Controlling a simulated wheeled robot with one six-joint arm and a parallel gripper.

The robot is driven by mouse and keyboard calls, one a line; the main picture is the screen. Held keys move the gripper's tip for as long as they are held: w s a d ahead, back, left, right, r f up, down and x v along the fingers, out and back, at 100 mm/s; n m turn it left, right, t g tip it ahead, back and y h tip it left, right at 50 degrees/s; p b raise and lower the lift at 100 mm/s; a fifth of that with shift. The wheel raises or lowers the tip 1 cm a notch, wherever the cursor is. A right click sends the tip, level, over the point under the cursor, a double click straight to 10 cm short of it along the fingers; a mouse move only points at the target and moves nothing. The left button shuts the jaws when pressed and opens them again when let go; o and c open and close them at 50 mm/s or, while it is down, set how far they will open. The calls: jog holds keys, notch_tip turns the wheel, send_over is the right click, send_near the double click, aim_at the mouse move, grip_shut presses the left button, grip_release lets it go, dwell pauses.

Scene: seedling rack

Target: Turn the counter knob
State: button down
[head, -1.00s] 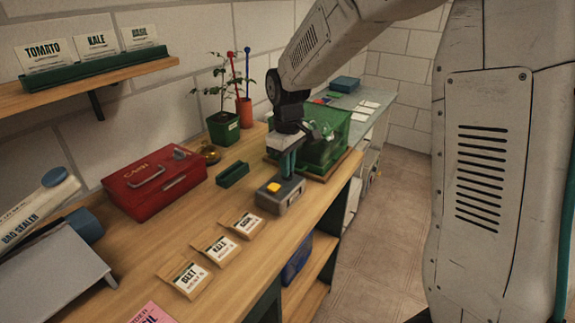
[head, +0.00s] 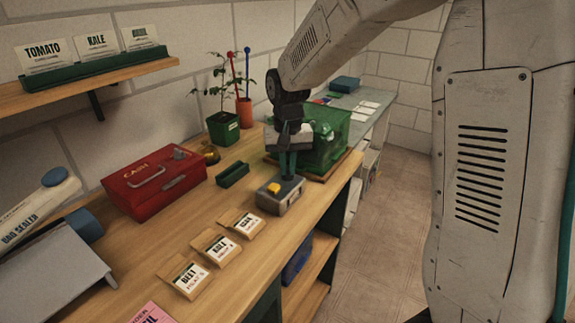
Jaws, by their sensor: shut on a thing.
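The counter (head: 281,196) is a small grey box with a yellow button on top, standing on the wooden bench near its right edge. My gripper (head: 289,174) points straight down over the back part of the counter. Its teal fingers are shut at the top of the box, on what appears to be the knob. The knob itself is hidden by the fingers.
A small green tray (head: 233,175) and a red cash box (head: 154,182) lie left of the counter. Several seed packets (head: 214,245) lie in front. A green crate (head: 328,135) stands close behind my gripper. A potted seedling (head: 222,128) stands at the back.

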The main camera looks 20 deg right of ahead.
aim_at(288, 170)
jog(key=m, duration=0.4)
jog(key=shift+s+f+m, duration=0.1)
jog(key=shift+m, duration=1.9)
jog(key=c, duration=1.5)
grip_release()
notch_tip(288, 170, up, 8)
jog(key=shift+f, duration=0.1)
